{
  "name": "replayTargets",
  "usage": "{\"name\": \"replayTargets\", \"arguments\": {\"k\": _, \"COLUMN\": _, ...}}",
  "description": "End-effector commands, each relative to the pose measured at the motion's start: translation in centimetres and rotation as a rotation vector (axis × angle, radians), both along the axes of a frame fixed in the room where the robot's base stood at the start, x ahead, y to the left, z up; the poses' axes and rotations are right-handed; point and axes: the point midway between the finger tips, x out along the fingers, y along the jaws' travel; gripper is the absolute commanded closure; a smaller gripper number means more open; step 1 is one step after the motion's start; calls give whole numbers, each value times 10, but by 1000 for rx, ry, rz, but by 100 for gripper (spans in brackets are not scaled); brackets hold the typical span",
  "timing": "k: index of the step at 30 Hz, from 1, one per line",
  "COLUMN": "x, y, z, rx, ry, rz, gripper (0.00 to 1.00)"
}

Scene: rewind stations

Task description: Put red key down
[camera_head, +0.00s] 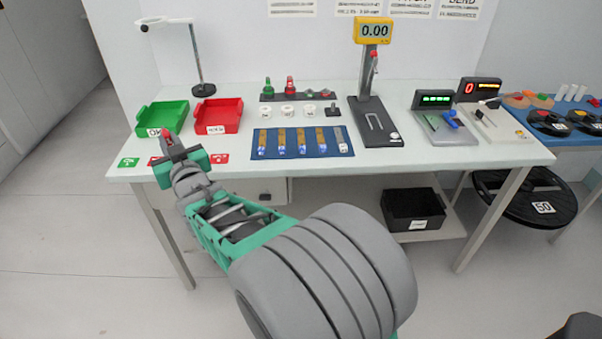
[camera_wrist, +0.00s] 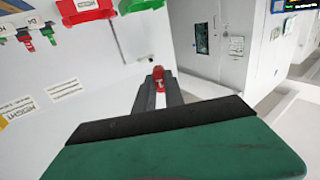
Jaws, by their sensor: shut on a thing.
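My gripper (camera_head: 168,142) is at the front left of the table, just in front of the green tray (camera_head: 181,110). It is shut on a red key (camera_head: 165,132), which sticks up from the fingertips. In the wrist view the red key (camera_wrist: 158,76) shows between the ends of the dark fingers (camera_wrist: 157,92). The lower part of the key is hidden by the fingers.
A red tray (camera_head: 235,104) stands right of the green one. A dark rack (camera_head: 309,96) holds green and red pieces behind white cups (camera_head: 287,111). A blue mat (camera_head: 262,152) with several small items lies in front. A lamp (camera_head: 203,89) stands behind the trays.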

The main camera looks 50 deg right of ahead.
Motion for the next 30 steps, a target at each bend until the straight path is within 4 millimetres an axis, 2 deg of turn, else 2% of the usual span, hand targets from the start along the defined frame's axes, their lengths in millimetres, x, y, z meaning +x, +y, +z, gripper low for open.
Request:
{"name": "replayTargets", "arguments": {"k": 1, "x": 8, "y": -37, "z": -18, "rx": -4, "ry": 0, "rz": -66, "gripper": 100}}
{"name": "replayTargets", "arguments": {"k": 6, "x": 15, "y": -158, "z": -21, "rx": -1, "ry": 3, "rz": -282, "gripper": 100}}
{"name": "replayTargets", "arguments": {"k": 9, "x": 7, "y": -217, "z": -20, "rx": 6, "ry": 1, "rz": -387, "gripper": 100}}
{"name": "replayTargets", "arguments": {"k": 12, "x": -4, "y": -259, "z": -17, "rx": 12, "ry": -1, "rz": -463, "gripper": 100}}
{"name": "replayTargets", "arguments": {"k": 15, "x": -11, "y": -282, "z": -13, "rx": 17, "ry": -4, "rz": -507, "gripper": 100}}
{"name": "replayTargets", "arguments": {"k": 20, "x": -31, "y": -295, "z": -16, "rx": 19, "ry": -4, "rz": -527, "gripper": 100}}
{"name": "replayTargets", "arguments": {"k": 28, "x": -106, "y": -310, "z": -50, "rx": 19, "ry": -5, "rz": -529, "gripper": 100}}
{"name": "replayTargets", "arguments": {"k": 30, "x": -119, "y": -312, "z": -70, "rx": 21, "ry": -1, "rz": -527, "gripper": 100}}
